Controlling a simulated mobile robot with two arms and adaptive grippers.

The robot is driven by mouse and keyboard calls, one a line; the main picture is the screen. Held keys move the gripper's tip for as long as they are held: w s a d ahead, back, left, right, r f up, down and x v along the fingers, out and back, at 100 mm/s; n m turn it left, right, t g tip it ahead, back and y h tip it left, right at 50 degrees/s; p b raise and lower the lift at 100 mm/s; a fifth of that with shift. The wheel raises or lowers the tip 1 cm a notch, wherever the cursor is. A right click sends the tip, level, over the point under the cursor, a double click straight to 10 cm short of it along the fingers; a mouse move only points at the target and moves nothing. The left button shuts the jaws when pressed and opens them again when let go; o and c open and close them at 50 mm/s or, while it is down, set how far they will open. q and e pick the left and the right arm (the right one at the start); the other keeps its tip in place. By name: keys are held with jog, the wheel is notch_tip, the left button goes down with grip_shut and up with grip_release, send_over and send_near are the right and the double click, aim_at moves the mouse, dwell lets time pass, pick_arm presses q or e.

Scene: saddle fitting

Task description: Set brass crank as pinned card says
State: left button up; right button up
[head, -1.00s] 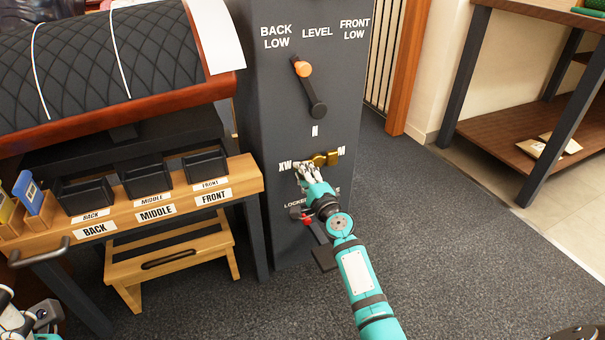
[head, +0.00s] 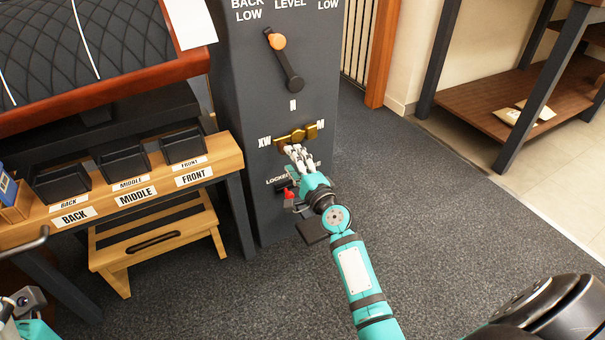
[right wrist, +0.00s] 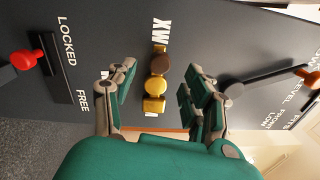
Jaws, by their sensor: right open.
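The brass crank (head: 298,136) is on the grey post, roughly level between the "XW" label at its left and a partly covered label at its right. An "N" label is above it. In the right wrist view the crank (right wrist: 155,88) shows brass parts and a dark round part towards "XW". My right gripper (head: 297,154) is open, just below and in front of the crank; its fingers (right wrist: 160,95) flank the crank with gaps on both sides. My left gripper (head: 24,302) is cut off at the lower left. A white sheet (head: 190,22) hangs by the saddle; no writing is legible.
An orange-knobbed lever (head: 284,62) is above the crank. A red-knobbed lever (head: 289,194) by "LOCKED" sits close below my right gripper. A wooden bench (head: 115,200) with dark bins stands left. A shelf (head: 520,95) stands right; open carpet lies between.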

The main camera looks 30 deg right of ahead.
jog(key=s, duration=0.6)
jog(key=shift+f, duration=0.15)
